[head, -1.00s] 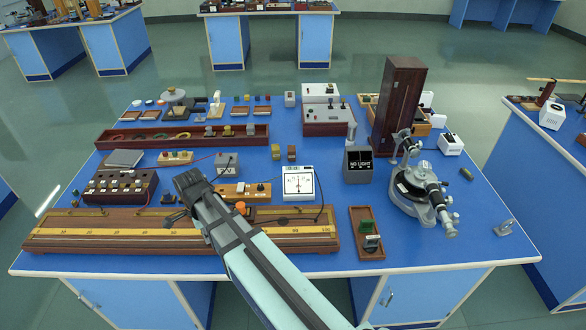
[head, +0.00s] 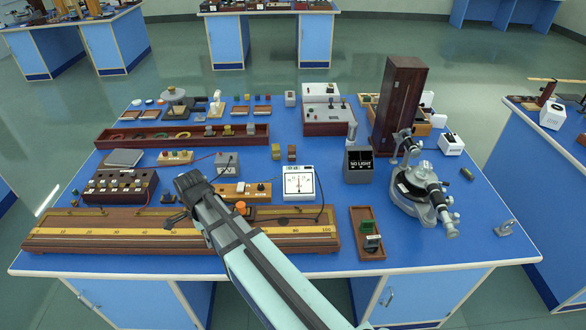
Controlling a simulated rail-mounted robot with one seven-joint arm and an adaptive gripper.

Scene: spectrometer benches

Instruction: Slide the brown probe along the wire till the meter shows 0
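A long wooden wire board (head: 110,246) with a yellow numbered scale (head: 125,232) lies along the front of the bench. My arm crosses over it from the lower right. My gripper (head: 176,218) is low at the board, left of its middle, and shows only as a small dark shape beside my wrist. I cannot tell whether its fingers are open or shut. The brown probe is not clearly visible; my wrist may hide it. The white meter (head: 298,183) stands behind the board, right of my arm. Its red needle looks near the middle, but the reading is too small to tell.
A dark plug box (head: 120,186) stands behind the board's left part. A wooden key base (head: 243,191) is beside my wrist, with wires near it. A small wooden tray (head: 367,232) and a grey spectrometer (head: 422,195) are to the right. Bare blue bench shows along the front.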

